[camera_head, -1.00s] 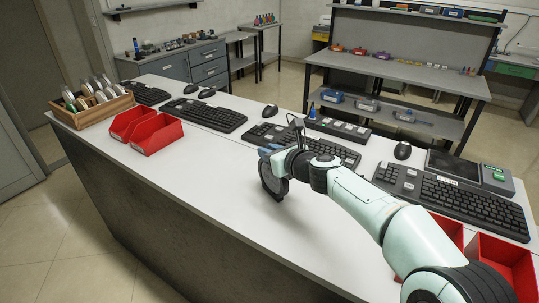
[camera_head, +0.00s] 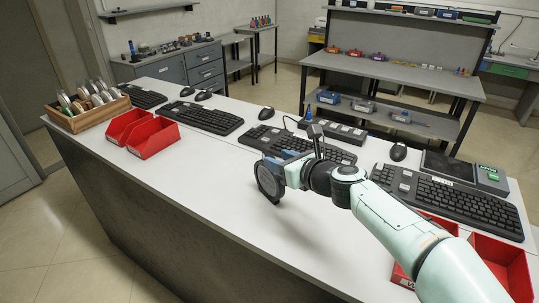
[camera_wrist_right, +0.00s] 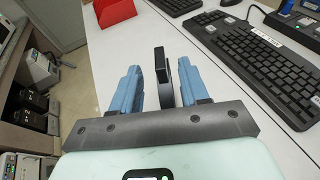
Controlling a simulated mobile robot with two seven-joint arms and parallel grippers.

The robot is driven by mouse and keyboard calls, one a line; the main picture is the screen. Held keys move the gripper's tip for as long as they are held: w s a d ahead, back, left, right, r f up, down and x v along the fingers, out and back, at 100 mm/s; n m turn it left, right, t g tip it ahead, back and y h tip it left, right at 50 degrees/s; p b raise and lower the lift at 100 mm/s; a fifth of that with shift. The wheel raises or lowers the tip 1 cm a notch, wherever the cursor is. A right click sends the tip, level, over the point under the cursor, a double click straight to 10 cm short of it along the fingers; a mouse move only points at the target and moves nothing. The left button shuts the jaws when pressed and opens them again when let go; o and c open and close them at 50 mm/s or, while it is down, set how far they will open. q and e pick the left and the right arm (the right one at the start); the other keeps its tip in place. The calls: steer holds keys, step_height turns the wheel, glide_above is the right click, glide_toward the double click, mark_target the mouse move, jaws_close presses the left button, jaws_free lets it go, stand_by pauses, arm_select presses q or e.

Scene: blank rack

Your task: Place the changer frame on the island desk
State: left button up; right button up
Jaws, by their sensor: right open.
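The changer frame, a dark round plate (camera_head: 268,181), stands on edge on the white island desk (camera_head: 215,195), near the middle of its front part. My right gripper (camera_head: 284,172) is just to the right of it in the head view. In the right wrist view the dark frame (camera_wrist_right: 162,72) rises between the two blue fingers, with a gap on each side, so the gripper is open around it and not clamped. The frame's lower part is hidden by the gripper body in the wrist view. My left gripper is not in view.
Keyboards (camera_head: 286,143) and mice line the desk's back side. Red bins (camera_head: 153,138) and a wooden tray of discs (camera_head: 75,121) stand at the left. More red bins (camera_head: 503,268) are under my right arm. The desk's front strip is clear.

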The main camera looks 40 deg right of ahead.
steer(key=v, duration=0.5)
steer(key=shift+s, duration=0.1)
stand_by(0.5)
